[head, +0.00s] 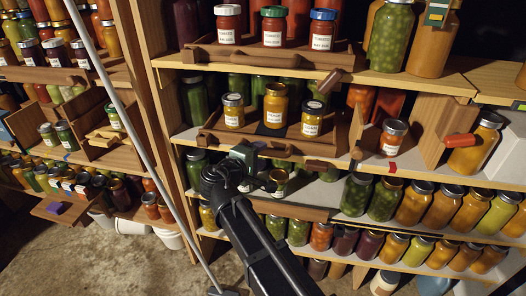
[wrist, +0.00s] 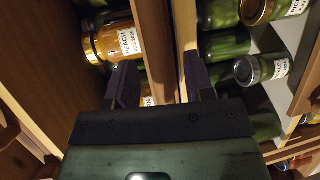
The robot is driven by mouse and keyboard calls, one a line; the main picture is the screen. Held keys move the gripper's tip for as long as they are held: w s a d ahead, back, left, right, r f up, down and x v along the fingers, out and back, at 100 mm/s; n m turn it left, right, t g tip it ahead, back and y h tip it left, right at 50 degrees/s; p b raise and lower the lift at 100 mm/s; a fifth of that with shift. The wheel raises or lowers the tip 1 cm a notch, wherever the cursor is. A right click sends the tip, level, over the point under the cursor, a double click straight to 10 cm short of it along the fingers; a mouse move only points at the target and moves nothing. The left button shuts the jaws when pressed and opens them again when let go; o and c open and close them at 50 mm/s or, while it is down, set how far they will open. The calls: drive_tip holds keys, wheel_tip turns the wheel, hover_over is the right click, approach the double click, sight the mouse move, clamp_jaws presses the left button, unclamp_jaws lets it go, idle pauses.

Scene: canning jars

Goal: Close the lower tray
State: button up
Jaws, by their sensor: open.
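A wooden tray (head: 222,143) with peach jars stands out from the middle shelf, below another wooden tray (head: 300,57) with tomato jars. The lower tray holds several orange jars, among them a labelled peach jar (head: 276,106). My gripper (wrist: 160,85) is at the lower tray's front, and its fingertips are hidden in the head view. In the wrist view the fingers are apart, with a brown wooden board (wrist: 155,40) running between them. A peach jar (wrist: 108,44) shows just left of the fingers. I cannot tell whether the fingers touch the board.
Green jars (wrist: 262,69) lie right of the fingers in the wrist view, on a shelf below. A brown board (head: 285,210) crosses beneath my gripper. Orange jars (head: 413,204) fill the shelf at right. A thin grey pole (head: 130,110) crosses the left. Open floor (head: 80,255) lies lower left.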

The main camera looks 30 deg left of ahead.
drive_tip(key=s+r+p, duration=0.1)
drive_tip(key=s, duration=0.7)
drive_tip(key=shift+s+a+r, duration=0.2)
drive_tip(key=shift+a+r, duration=0.05)
drive_tip(key=w+d+f+m+g+h, duration=0.1)
drive_tip(key=d+f+m+g, duration=0.2)
drive_tip(key=d+f+g, duration=0.45)
drive_tip(key=w+d+f+m+g+h, duration=0.1)
drive_tip(key=d+f+m+g, duration=0.25)
drive_tip(key=d, duration=0.65)
drive_tip(key=w+d+f+m+g+y, duration=0.1)
drive_tip(key=d+f+m+g+y, duration=0.35)
drive_tip(key=d, duration=1.25)
drive_tip(key=w+d+r+m+g+h, duration=0.1)
drive_tip(key=d+m, duration=0.6)
drive_tip(key=d, duration=1)
wheel_tip(320, 180, up, 17)
drive_tip(key=p, duration=1.6)
drive_tip(key=shift+d+f, duration=0.2)
drive_tip(key=shift+d, duration=0.1)
